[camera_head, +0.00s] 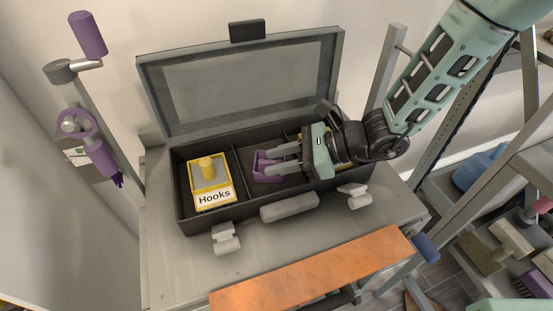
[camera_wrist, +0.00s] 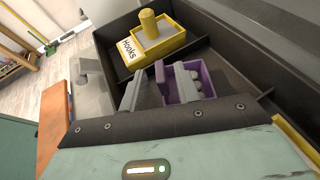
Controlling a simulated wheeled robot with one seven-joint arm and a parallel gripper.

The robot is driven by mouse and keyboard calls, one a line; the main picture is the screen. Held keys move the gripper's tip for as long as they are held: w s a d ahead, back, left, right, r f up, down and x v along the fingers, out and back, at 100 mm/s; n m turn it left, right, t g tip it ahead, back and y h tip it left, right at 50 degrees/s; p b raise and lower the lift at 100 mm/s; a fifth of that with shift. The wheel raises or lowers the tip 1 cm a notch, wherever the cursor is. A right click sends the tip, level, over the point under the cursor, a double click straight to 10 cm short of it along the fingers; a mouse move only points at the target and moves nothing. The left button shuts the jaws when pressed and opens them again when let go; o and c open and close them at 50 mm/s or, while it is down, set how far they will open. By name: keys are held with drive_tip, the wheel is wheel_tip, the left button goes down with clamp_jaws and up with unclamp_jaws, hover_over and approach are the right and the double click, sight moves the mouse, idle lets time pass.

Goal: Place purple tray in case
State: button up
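The purple tray (camera_wrist: 209,80) is a small open box with grey contents. It sits inside the dark case (camera_head: 186,222), in the middle section right of a divider. The case lid (camera_head: 240,80) is raised. My gripper (camera_head: 274,160) reaches into the case from the right, with its fingers apart at the tray. In the wrist view (camera_wrist: 166,88), one finger is inside the tray and the other is beside its near-left wall, with a gap between them. The fingers hide part of the tray, and its contact with the case floor is hard to see.
A yellow tray labelled Hooks (camera_head: 211,175) stands in the left section of the case. More yellow (camera_head: 303,134) shows at the right, partly behind my gripper. The case rests on a grey cart top (camera_head: 165,250). An orange board (camera_head: 315,271) lies in front, and purple-handled tools (camera_head: 92,150) hang at left.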

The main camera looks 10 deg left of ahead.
drive_tip(key=s+v, duration=0.1)
drive_tip(key=v, duration=1)
drive_tip(key=s+r+n+g+h, duration=0.35)
drive_tip(key=s+n+h, duration=0.25)
drive_tip(key=s+n, duration=0.55)
drive_tip(key=s+d+r+n+t+h, duration=0.2)
drive_tip(key=s+d+n+t+h, duration=0.2)
drive_tip(key=n, duration=0.9)
drive_tip(key=s+d+h, duration=0.1)
drive_tip(key=d+h, duration=0.2)
drive_tip(key=shift+s+d+r, duration=0.15)
drive_tip(key=shift+s+d, duration=0.1)
drive_tip(key=shift+d, duration=0.05)
drive_tip(key=shift+n, duration=0.25)
wheel_tip(320, 180, up, 4)
drive_tip(key=p, duration=0.4)
drive_tip(key=shift+r, duration=0.2)
